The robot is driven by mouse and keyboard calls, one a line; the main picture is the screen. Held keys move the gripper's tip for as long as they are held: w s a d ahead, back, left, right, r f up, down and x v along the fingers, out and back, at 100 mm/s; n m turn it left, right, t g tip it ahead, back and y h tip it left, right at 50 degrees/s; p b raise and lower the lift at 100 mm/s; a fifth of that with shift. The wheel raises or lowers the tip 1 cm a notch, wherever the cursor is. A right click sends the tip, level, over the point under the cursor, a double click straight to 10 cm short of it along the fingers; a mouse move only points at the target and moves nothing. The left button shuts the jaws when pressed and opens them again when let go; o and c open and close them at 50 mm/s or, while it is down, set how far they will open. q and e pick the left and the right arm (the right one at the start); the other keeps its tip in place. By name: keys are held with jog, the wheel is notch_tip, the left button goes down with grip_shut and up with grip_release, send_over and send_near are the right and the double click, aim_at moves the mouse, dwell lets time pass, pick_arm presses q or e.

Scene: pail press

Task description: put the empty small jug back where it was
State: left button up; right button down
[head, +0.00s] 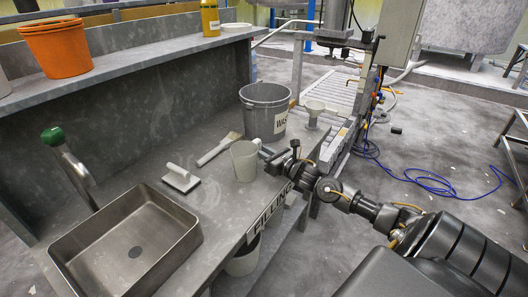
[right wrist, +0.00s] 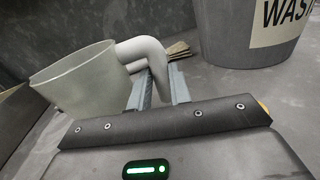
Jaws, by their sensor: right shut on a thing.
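The small jug (head: 244,161) is pale grey-white and looks upright at the counter's front part, just left of my right gripper. My right gripper (head: 270,157) reaches in from the right and is shut on the jug's handle. In the right wrist view the jug (right wrist: 75,85) is on the left, and its curved handle (right wrist: 148,52) passes between the fingers of the gripper (right wrist: 158,90). I cannot tell whether the jug's base touches the counter. My left gripper is not in view.
A grey waste bucket (head: 266,115) stands behind the jug. A brush (head: 217,150) and a white-handled scraper (head: 181,179) lie to its left. A sink (head: 125,245) is at front left. An orange pail (head: 57,47) and yellow container (head: 210,18) stand on the shelf.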

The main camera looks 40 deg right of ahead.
jog(key=c, duration=1.3)
grip_release()
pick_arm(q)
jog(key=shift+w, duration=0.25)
pick_arm(e)
jog(key=s, duration=0.7)
jog(key=s+d+b, duration=0.1)
jog(key=s, duration=0.2)
jog(key=shift+s, duration=0.25)
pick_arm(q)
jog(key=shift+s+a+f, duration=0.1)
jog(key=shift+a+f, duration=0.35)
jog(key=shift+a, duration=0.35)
pick_arm(e)
jog(key=shift+s+d+r, duration=0.1)
jog(key=shift+s, duration=0.6)
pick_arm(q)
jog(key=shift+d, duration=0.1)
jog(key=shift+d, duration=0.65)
